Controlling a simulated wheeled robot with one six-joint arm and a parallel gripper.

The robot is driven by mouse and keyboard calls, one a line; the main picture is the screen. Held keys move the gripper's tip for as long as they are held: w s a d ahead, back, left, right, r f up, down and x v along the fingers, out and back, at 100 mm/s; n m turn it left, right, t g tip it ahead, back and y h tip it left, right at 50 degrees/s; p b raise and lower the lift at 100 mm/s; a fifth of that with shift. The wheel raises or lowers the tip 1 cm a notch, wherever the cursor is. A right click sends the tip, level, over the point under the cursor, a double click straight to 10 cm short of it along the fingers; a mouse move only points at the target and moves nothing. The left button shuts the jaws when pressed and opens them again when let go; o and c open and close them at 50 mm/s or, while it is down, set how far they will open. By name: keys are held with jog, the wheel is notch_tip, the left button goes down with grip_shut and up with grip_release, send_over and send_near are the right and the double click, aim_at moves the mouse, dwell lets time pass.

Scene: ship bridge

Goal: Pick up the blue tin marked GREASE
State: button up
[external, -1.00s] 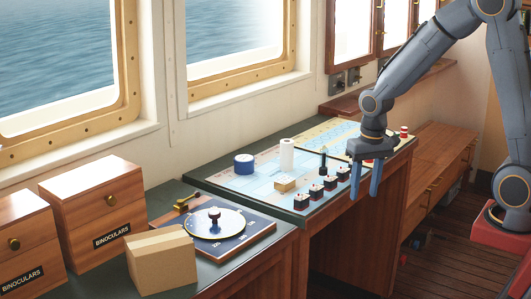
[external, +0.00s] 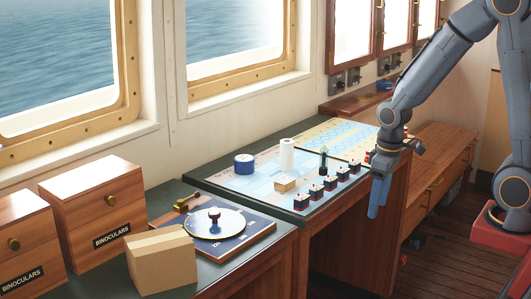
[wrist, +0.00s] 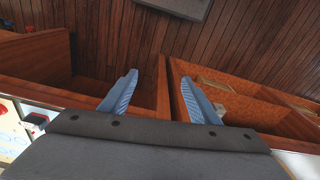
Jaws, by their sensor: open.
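A squat blue tin with a pale top (external: 244,164) stands on the chart at the back left of the desk in the external view. Another small blue round thing (external: 384,86) sits on the wooden ledge below the wall cabinets. No lettering is legible on either, so I cannot tell which is marked GREASE. My gripper (external: 378,198) points down beyond the front right of the desk, well apart from both. In the wrist view its blue fingers (wrist: 158,95) are spread with nothing between them, over wooden furniture and floor. Neither blue thing is identifiable in the wrist view.
The chart desk (external: 255,202) carries a white roll (external: 287,155), a small box (external: 285,185), a dark upright piece (external: 323,161) and several black blocks along its front edge. A cardboard box (external: 160,262) and BINOCULARS boxes (external: 92,205) stand left. A low wooden cabinet (external: 440,160) is at right.

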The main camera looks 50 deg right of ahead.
aim_at(285, 179)
jog(key=w+d+n, duration=0.1)
jog(key=w+n, duration=0.1)
jog(key=w, duration=0.5)
jog(key=w+d+r+n+y, duration=0.1)
jog(key=w+n, duration=0.2)
jog(key=w, duration=0.4)
jog(key=w+d+r+n+y, duration=0.1)
jog(key=w+n, duration=0.2)
jog(key=w, duration=0.3)
jog(key=shift+w+d+r+g+b, duration=0.1)
jog(key=shift+w+r+g+b, duration=0.05)
jog(key=shift+w+g+b, duration=0.25)
jog(key=w+d+r+n+y, duration=0.15)
jog(key=w+d+n, duration=0.25)
jog(key=w+n, duration=0.6)
jog(key=shift+m+y, duration=0.35)
jog(key=shift+m, duration=0.55)
jog(key=shift+w+a+f+p, duration=0.45)
jog(key=shift+a+f, duration=0.15)
jog(key=shift+f, duration=0.55)
jog(key=shift+w+a+f+p, duration=0.45)
jog(key=shift+a+f, duration=0.2)
jog(key=shift+f, duration=0.55)
jog(key=shift+w+a+f+p, duration=0.35)
jog(key=shift+a+f+p, duration=0.2)
jog(key=shift+f, duration=0.6)
jog(key=c, duration=1.1)
jog(key=shift+c, duration=0.2)
